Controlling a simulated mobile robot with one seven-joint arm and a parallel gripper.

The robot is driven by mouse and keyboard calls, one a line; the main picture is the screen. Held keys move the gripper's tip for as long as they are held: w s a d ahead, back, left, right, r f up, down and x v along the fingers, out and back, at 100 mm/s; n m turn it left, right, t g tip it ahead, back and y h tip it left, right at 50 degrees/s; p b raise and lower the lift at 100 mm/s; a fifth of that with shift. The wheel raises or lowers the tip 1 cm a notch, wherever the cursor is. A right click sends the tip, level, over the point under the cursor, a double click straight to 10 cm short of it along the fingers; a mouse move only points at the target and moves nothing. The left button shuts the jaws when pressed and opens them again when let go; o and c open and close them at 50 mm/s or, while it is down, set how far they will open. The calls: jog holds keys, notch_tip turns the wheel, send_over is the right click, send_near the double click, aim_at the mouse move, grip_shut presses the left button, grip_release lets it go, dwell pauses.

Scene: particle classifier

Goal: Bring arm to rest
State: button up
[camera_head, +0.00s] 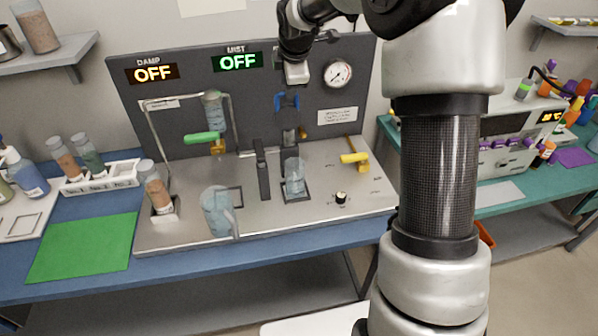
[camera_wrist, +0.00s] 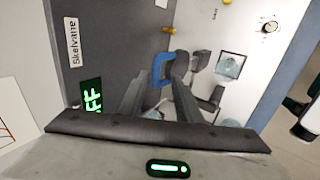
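My gripper (camera_head: 296,75) hangs in front of the top of the grey panel, just above a blue U-shaped handle (camera_head: 287,101) in the head view. In the wrist view my gripper (camera_wrist: 160,88) has its two dark fingers apart, with the blue handle (camera_wrist: 161,70) showing between and beyond the tips. I cannot tell whether a finger touches it. Nothing is visibly held. My arm (camera_head: 438,170) rises at the right and bends over the top of the frame toward the panel.
The panel shows DAMP OFF (camera_head: 152,73) and MIST OFF (camera_head: 238,62). A pressure gauge (camera_head: 338,73) is right of my gripper. Below stand a clear beaker (camera_head: 294,176), a jug (camera_head: 217,211) and a tube of orange grains (camera_head: 155,187). A green mat (camera_head: 82,247) lies bare at left.

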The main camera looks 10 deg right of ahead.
jog(key=shift+s+r, duration=0.35)
jog(key=shift+r, duration=0.25)
jog(key=s+r+m+h+p, duration=0.1)
jog(key=s+r+m, duration=0.35)
jog(key=s, duration=0.55)
jog(key=s+r+m, duration=0.4)
jog(key=s+r, duration=0.1)
jog(key=s, duration=0.4)
jog(key=s+f+m+g+y, duration=0.1)
jog(key=s+m, duration=0.8)
jog(key=s, duration=1.1)
jog(key=shift+s+f+p, duration=0.4)
jog(key=shift+f, duration=0.2)
